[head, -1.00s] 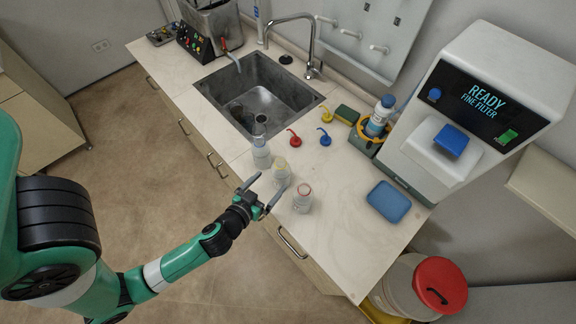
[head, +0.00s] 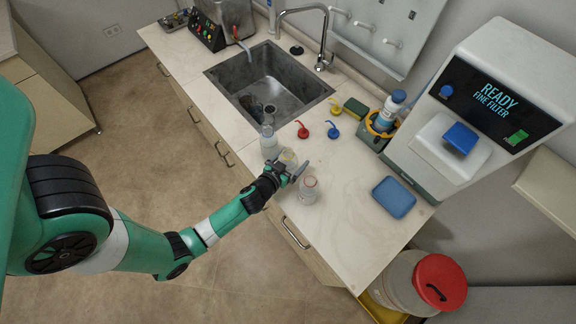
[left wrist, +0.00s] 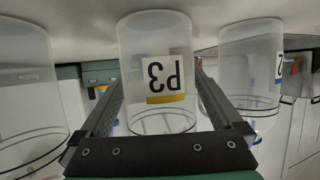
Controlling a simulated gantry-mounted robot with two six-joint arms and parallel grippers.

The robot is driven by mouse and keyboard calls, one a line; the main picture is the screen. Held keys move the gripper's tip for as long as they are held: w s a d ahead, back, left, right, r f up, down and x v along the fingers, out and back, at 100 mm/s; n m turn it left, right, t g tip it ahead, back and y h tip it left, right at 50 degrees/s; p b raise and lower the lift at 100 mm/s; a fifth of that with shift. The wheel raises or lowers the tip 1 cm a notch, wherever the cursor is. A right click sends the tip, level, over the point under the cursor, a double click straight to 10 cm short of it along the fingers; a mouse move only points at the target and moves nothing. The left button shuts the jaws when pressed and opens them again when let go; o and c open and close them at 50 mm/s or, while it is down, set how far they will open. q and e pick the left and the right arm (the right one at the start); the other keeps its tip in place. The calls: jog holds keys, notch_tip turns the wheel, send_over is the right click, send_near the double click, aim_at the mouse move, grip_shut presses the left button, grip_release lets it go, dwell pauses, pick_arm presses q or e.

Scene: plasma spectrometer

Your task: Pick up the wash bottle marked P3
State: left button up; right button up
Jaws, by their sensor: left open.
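The wash bottle marked P3 (left wrist: 157,100) is clear, with a white label and a yellow band. It appears upside down in the left wrist view, between the two fingers of my left gripper (left wrist: 158,78). The fingers stand apart on either side, and I cannot tell whether either touches it. In the head view my left gripper (head: 295,168) is at the counter's front edge and partly hides the bottle (head: 288,157). My right gripper is not in view.
A blue-banded bottle (left wrist: 250,65) is at right in the wrist view. Red (head: 301,130), blue (head: 332,130) and yellow (head: 334,105) nozzle caps lie behind. The sink (head: 268,80) is beyond.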

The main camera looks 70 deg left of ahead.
aim_at(289, 165)
pick_arm(q)
jog(key=c, duration=1.5)
jog(key=shift+r, duration=0.4)
notch_tip(289, 165, up, 3)
jog(key=shift+f+p, duration=0.2)
jog(key=shift+p, duration=0.8)
jog(key=s+d+r, duration=0.1)
jog(key=r, duration=0.1)
jog(key=s+d+r, duration=0.1)
jog(key=d+r, duration=0.1)
jog(key=s+d+r+p, duration=0.1)
jog(key=r, duration=0.1)
jog(key=shift+d, duration=0.2)
jog(key=s+d+r+p, duration=0.1)
jog(key=d, duration=0.1)
jog(key=s+d+r+p, duration=0.1)
jog(key=s+d, duration=0.1)
jog(key=s+d+r+p, duration=0.1)
jog(key=s+d+p, duration=0.1)
jog(key=d, duration=0.1)
jog(key=shift+r, duration=0.35)
